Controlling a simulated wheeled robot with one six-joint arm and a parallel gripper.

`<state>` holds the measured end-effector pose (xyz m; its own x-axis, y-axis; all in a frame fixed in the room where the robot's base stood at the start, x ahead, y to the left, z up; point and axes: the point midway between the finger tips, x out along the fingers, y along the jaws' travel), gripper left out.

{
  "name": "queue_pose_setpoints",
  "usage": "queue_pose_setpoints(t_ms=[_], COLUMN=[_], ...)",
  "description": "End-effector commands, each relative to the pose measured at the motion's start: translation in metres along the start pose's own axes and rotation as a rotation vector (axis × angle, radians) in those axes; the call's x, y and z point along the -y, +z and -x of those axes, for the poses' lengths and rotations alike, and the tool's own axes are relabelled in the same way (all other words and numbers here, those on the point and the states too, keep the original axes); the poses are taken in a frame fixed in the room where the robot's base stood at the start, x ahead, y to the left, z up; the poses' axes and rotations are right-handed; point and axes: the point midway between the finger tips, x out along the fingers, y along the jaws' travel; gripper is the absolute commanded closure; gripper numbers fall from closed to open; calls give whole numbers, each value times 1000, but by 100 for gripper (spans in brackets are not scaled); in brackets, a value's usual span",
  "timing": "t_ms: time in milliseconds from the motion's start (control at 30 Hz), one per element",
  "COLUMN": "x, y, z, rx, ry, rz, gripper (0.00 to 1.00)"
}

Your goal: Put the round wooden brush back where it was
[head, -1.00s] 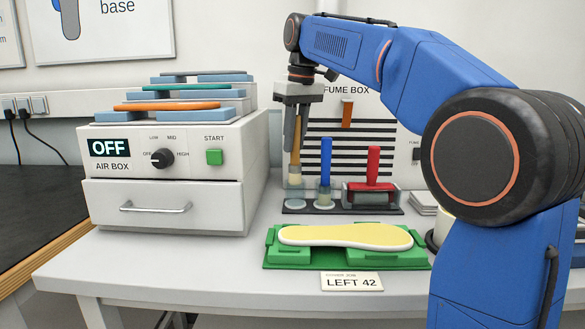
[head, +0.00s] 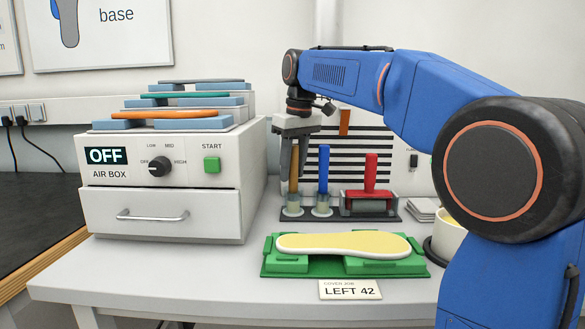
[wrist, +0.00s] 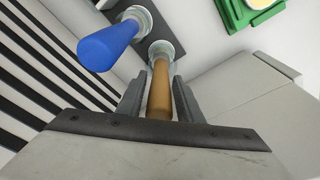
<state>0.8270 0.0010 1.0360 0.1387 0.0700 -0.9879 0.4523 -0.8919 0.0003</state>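The round wooden brush (head: 294,184) has a brown handle and stands upright with its lower end in the left clear cup (head: 292,211) of the dark stand (head: 334,215). Its bristles are hidden in the cup.
A blue-handled brush (head: 323,170) stands in the cup just right. A red-handled tool (head: 370,176) sits further right on the stand. A yellow insole (head: 345,244) lies on the green fixture (head: 275,264) in front. The air box (head: 165,215) stands to the left.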

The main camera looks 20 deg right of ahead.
Motion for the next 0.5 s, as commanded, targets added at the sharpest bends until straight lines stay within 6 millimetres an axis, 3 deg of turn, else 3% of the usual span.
queue_pose_setpoints(t_ms=[333, 500], x=[0, 0], y=[0, -1], z=[1, 15], rx=[0, -2], ry=[0, 1], rz=[0, 0], gripper=[59, 59])
